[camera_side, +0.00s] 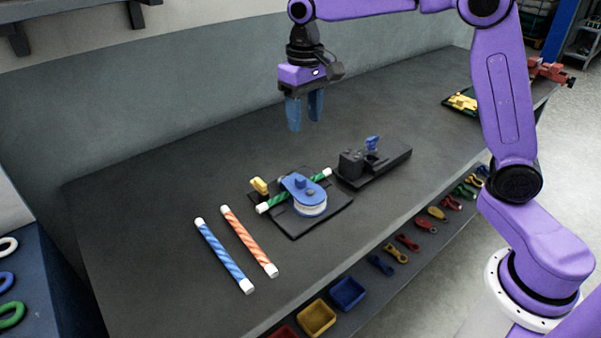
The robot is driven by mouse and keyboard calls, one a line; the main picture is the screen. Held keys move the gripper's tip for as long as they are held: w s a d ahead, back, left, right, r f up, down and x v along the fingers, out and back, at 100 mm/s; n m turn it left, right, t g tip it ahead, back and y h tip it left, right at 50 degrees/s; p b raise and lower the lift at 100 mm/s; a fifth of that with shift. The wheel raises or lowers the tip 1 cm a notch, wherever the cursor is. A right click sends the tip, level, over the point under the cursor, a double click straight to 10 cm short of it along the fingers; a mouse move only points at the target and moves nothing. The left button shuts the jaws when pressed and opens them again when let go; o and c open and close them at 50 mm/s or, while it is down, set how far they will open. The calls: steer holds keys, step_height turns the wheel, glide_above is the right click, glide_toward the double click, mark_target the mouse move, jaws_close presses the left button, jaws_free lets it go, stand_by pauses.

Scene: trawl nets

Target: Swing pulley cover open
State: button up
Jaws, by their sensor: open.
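The pulley cover (302,186) is a blue plate with a knob, lying over a white pulley wheel (311,210) on a dark base plate (292,227). A green striped rope piece (278,202) with white ends runs under the cover and shows on both sides of it. A yellow clip-like part (259,186) stands at the base plate's left corner. My gripper (303,120) points down with blue fingers apart and empty. It hangs well above the bench, up the picture from the pulley and touching nothing.
A blue striped rope (223,256) and an orange striped rope (249,242) lie left of the pulley. A black fixture with a blue part (372,144) stands to the right. Small tools and bins (347,292) line the front ledge.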

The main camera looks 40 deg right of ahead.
mark_target(301, 178)
steer(key=shift+m, duration=0.5)
steer(key=f, duration=0.5)
steer(key=w+f, duration=0.1)
steer(key=f, duration=0.5)
steer(key=w+d+f, duration=0.1)
steer(key=f, duration=0.5)
steer(key=shift+w+f, duration=0.15)
steer(key=shift+w, duration=0.1)
jaws_close()
